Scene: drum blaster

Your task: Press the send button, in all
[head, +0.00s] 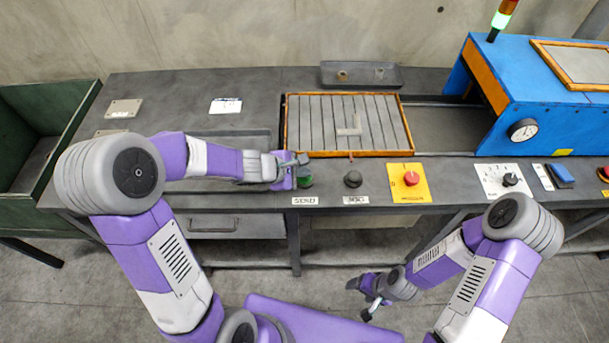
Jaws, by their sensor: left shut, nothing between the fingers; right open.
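The send button (306,181) is a green button behind the SEND label (305,201) at the front of the bench. My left gripper (300,172) is shut and empty, with its tips at the button and partly covering it. I cannot tell whether the tips touch or press it. My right gripper (366,300) is open and empty, low in front of the bench and well away from the buttons.
A black JOG button (353,179) is just right of the green one. A red button on a yellow plate (410,194) is further right. An orange-framed slatted tray (403,103) lies behind, beside a blue machine (543,95). A green bin (88,98) stands at left.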

